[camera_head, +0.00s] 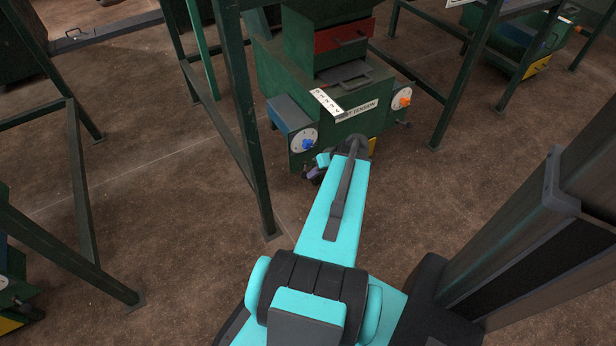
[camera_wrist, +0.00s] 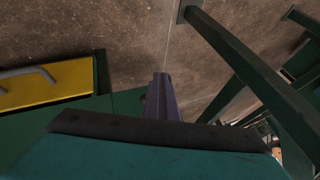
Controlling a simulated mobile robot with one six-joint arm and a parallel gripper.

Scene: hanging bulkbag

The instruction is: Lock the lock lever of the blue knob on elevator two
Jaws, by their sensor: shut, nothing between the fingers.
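The blue knob (camera_head: 308,144) sits on a round white dial on the front left of a green machine (camera_head: 280,85) in the head view. My gripper (camera_head: 314,174) is small and partly hidden there, below the blue knob and close to the machine's lower front. In the wrist view my gripper (camera_wrist: 162,90) shows as dark purple fingers, shut and empty, beside a green panel (camera_wrist: 85,115). The knob is not in the wrist view.
An orange knob (camera_head: 404,101) is on the machine's right side. A yellow drawer (camera_wrist: 50,85) with a grey handle shows in the wrist view. A dark green frame post (camera_head: 247,130) stands left of the machine. Brown floor (camera_head: 170,210) left of that post is clear.

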